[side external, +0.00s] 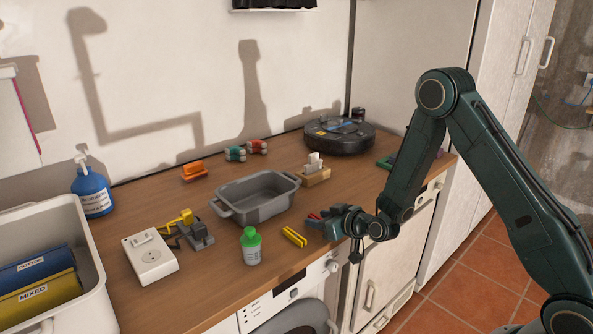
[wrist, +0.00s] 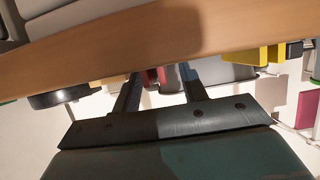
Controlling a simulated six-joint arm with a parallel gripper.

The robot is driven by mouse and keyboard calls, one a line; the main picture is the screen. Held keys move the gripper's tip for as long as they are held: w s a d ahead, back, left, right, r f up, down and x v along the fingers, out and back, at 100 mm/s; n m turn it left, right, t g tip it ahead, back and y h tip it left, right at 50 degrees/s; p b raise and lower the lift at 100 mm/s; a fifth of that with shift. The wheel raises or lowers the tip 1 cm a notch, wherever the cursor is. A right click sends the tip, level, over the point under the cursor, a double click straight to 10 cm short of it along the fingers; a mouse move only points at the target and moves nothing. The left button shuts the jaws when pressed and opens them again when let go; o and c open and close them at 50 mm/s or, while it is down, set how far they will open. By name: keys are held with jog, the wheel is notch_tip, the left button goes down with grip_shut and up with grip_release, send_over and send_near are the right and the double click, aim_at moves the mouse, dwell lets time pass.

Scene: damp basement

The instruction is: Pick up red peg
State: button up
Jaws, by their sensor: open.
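The red peg (side external: 313,216) lies on the wooden counter near its front edge, partly hidden by my gripper (side external: 322,222) in the side view. In the wrist view, which looks upside down, the red peg (wrist: 151,78) shows between the two dark fingers of my gripper (wrist: 159,80). The fingers are apart, with gaps visible beside the peg. I cannot tell whether either finger touches it. My gripper is low over the counter, coming in from the right in the side view.
A robot vacuum (side external: 338,136) sits at the back. The counter's front edge is close.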

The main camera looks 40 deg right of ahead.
grip_shut()
jog(key=shift+r, duration=0.1)
notch_tip(320, 180, up, 20)
dwell(1.1)
dwell(0.4)
